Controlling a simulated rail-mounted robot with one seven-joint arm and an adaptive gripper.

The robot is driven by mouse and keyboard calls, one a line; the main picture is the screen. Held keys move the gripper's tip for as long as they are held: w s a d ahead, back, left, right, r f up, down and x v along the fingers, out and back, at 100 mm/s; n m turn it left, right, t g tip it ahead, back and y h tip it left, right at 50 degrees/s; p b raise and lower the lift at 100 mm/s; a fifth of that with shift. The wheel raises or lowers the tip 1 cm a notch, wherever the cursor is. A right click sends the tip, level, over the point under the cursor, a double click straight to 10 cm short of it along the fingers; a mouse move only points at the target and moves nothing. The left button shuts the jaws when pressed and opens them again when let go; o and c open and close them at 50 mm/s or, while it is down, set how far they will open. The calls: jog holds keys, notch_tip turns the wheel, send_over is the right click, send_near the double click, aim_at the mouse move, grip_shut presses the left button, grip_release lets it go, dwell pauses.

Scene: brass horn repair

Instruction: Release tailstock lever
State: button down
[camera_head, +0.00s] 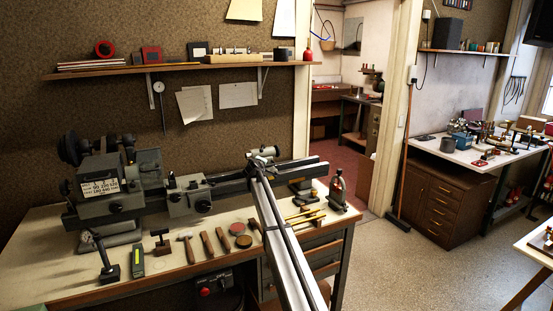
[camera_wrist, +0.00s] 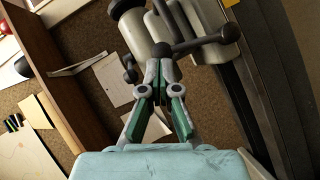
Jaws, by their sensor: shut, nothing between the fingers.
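The tailstock (camera_head: 264,153) sits toward the right end of the lathe bed in the head view, partly hidden by a long pale beam in front of it. In the wrist view its pale rounded body (camera_wrist: 203,18) is at the top. A dark lever (camera_wrist: 200,44) with a round knob crosses in front of it, slanting up to the right. My gripper (camera_wrist: 160,62) is shut and empty, with green-padded fingers. Its tips appear at the lever's left, hub end; I cannot tell whether they touch it. My gripper cannot be made out in the head view.
The lathe headstock (camera_head: 108,185) stands at the bench's left. Hammers (camera_head: 208,245), tins and other tools lie along the bench (camera_head: 65,275) front. A dark bottle-shaped tool (camera_head: 337,190) stands at the right end. A wall shelf (camera_head: 180,67) runs above. Open floor (camera_head: 400,270) lies right.

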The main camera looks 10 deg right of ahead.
jog(key=shift+w+d+b, duration=0.2)
jog(key=shift+d+b, duration=0.15)
jog(key=shift+d, duration=0.25)
jog(key=shift+w+d+b, duration=0.15)
jog(key=shift+d+b, duration=0.2)
jog(key=shift+d, duration=0.25)
jog(key=s+a+r+b, duration=0.2)
jog(key=s+r, duration=0.1)
jog(key=s, duration=0.2)
jog(key=s+a+r+b, duration=0.2)
jog(key=s+r, duration=0.1)
jog(key=s, duration=0.2)
jog(key=shift+s+a, duration=0.25)
jog(key=shift+a, duration=0.15)
jog(key=shift+r, duration=0.1)
